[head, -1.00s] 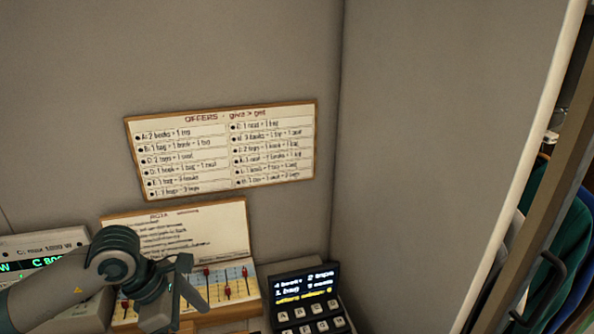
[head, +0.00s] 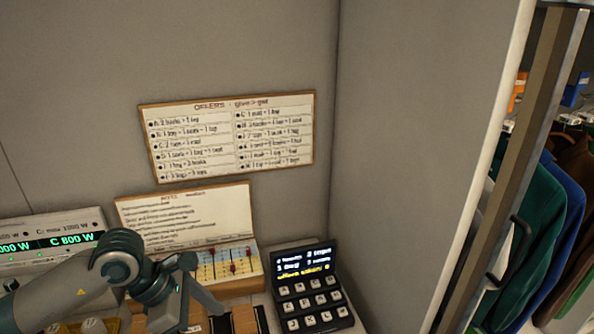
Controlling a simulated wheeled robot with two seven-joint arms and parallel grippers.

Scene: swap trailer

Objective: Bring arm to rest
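One arm of mine comes in from the lower left, so it is my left arm. Its gripper (head: 207,300) hangs at the bottom of the head view, in front of the note board with red pegs. A finger shows at its right side, but the gap between the fingers is not clear. I see nothing held in it. My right gripper is outside the view.
An offers board (head: 228,135) hangs on the grey wall. Below it are a note board (head: 185,213), a black keypad with a lit display (head: 308,288) and a power box with green digits (head: 50,241). At right, a door edge (head: 490,170) borders hanging coats (head: 535,235).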

